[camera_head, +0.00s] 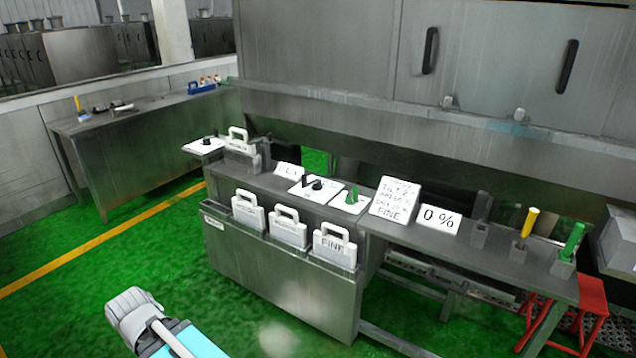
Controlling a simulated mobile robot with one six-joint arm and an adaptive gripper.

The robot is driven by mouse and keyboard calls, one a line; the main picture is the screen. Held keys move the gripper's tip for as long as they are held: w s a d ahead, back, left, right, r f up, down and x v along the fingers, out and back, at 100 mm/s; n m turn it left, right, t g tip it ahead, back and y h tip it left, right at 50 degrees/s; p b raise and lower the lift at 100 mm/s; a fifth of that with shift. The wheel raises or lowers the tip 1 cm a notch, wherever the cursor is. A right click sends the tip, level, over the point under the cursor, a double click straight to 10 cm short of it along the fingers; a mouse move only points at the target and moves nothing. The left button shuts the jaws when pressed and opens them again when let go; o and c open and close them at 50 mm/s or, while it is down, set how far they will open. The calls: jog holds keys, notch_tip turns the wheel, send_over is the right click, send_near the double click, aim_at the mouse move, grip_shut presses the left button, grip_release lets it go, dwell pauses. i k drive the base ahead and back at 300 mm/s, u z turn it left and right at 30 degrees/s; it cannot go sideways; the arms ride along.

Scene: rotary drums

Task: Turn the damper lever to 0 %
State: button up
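A white sign reading "0 %" (438,220) stands on the steel bench, right of a larger text card (395,199) whose last line reads "FINE". No part is labelled as the damper lever that I can read. A green lever (351,194) stands on a white plate left of the card. A black knob (317,184) sits on a white plate left of that. A yellow handle (530,221) and a green handle (572,241) stand up from small grey blocks at the bench's right end. The lever settings are too small to read.
White-handled plates, one marked "FINE" (335,246), hang along the bench front. Another black knob on a white plate (204,146) is at the left end. A red stool (585,305) is at lower right. Green floor (80,255) is clear at left.

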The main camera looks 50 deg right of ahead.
aim_at(317, 186)
jog(key=z, duration=1.4)
jog(key=i, duration=1.4)
jog(key=z, duration=0.3)
